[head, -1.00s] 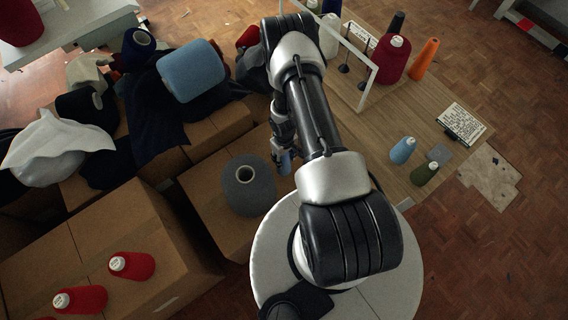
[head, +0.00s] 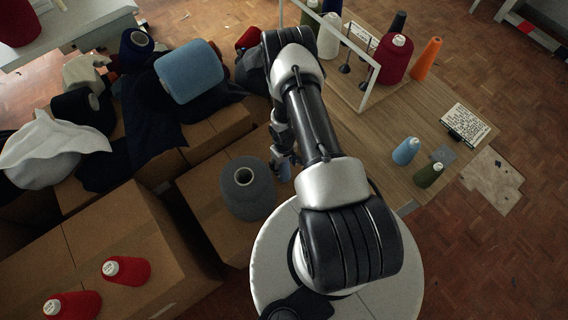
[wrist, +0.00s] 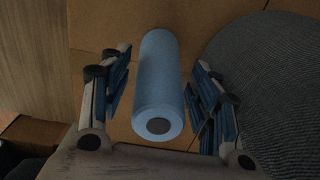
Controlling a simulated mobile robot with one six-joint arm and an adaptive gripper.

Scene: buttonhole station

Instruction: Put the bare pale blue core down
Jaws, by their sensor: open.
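The bare pale blue core (wrist: 158,85) shows in the wrist view as a smooth cylinder with a dark round hole in its near end. It is over the brown cardboard box top (wrist: 100,20); whether it touches the cardboard is hard to tell. My gripper (wrist: 158,92) is open, with one finger on each side of the core and a visible gap on both sides. In the head view the core (head: 284,172) is small and partly hidden by my arm, beside the large grey cone (head: 247,200).
The grey cone (wrist: 270,80) stands close to the right finger. A wooden table (head: 385,130) to the right holds a light blue cone (head: 406,151), an olive cone (head: 428,175) and a white frame (head: 372,85).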

